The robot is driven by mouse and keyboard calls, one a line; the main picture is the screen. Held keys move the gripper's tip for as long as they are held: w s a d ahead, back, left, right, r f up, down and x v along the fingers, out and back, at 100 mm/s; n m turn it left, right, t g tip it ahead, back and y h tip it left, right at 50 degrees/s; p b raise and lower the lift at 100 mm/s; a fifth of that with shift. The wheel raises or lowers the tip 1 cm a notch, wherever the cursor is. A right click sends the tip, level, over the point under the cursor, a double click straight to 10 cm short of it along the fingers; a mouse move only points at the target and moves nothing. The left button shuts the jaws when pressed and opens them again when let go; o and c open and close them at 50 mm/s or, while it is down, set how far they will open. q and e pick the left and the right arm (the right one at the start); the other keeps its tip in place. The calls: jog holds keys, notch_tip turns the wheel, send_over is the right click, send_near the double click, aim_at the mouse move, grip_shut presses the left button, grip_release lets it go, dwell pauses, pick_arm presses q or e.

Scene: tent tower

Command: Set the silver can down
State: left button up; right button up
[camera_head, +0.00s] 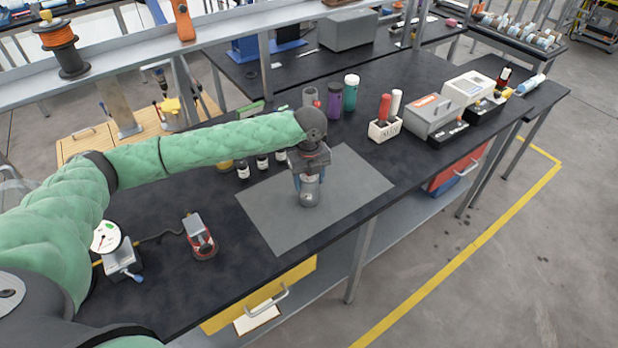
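The silver can (309,195) is upright over the grey mat (268,226) on the black workbench. My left gripper (309,181) points down with its fingers on either side of the can's upper part, closed around it. The gripper hides the can's top. I cannot tell whether the can's base touches the mat or is just above it. My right gripper is not in view.
Small dark bottles (243,169) stand behind the mat, partly under my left arm. A purple bottle (334,101) and a green bottle (350,93) stand further back. A white holder (384,130) is behind right. A gauge (106,236) is at left. The mat's right side is clear.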

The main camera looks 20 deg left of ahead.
pick_arm(q)
jog(key=shift+o, duration=1.3)
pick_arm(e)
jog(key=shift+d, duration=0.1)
pick_arm(q)
jog(key=shift+r, duration=0.1)
jog(key=shift+r+b, duration=0.25)
jog(key=shift+b, duration=0.05)
notch_tip(320, 180, up, 2)
jog(key=shift+r+b, duration=0.15)
jog(key=shift+b, duration=0.45)
notch_tip(320, 180, up, 8)
jog(key=b, duration=0.3)
jog(key=shift+r, duration=0.65)
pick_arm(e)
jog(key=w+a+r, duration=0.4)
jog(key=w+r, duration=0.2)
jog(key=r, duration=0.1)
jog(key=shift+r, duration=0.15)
